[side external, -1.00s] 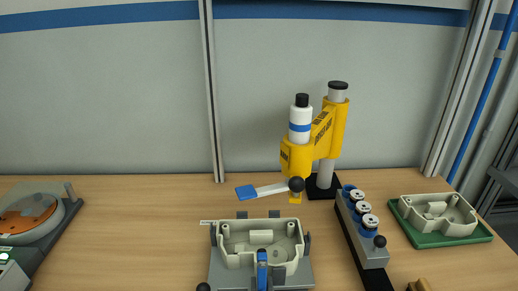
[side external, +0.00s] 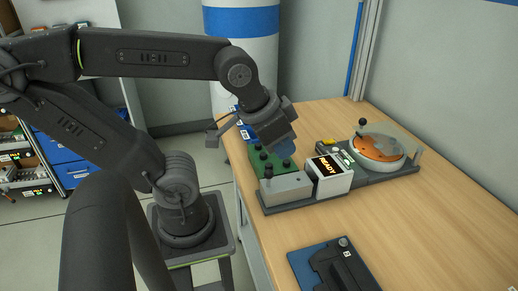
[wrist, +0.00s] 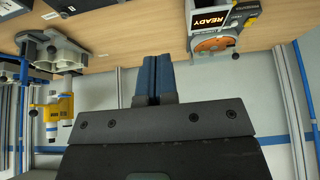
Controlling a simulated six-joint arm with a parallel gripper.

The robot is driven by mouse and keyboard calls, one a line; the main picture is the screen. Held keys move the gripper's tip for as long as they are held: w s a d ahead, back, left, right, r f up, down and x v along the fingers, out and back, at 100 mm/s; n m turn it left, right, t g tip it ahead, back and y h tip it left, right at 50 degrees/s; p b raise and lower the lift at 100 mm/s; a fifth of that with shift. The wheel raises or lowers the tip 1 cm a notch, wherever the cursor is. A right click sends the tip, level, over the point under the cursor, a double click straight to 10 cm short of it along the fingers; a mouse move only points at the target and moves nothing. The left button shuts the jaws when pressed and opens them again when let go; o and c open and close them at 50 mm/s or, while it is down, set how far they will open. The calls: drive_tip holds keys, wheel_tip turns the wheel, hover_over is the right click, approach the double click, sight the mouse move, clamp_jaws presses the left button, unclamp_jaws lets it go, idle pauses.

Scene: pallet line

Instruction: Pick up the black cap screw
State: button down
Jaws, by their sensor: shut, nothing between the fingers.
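I cannot make out a black cap screw in either current view. A round unit with an orange disc (side external: 377,147) stands at the back of the table under a clear cover. It also shows in the wrist view (wrist: 210,44). I cannot tell whether any screw lies on it.
A READY display (side external: 329,168) and a grey box (side external: 286,188) adjoin the round unit. A green block with black knobs (side external: 262,163) lies below my gripper. A blue plate with a black part (side external: 330,268) lies at the front. The table's right side is clear.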

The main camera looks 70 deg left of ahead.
drive_tip(key=c, duration=1.8)
unclamp_jaws()
drive_tip(key=o, duration=0.9)
drive_tip(key=n+g+y, duration=0.4)
drive_tip(key=n, duration=1.1)
approach(258, 145)
drive_tip(key=shift+x, duration=4.3)
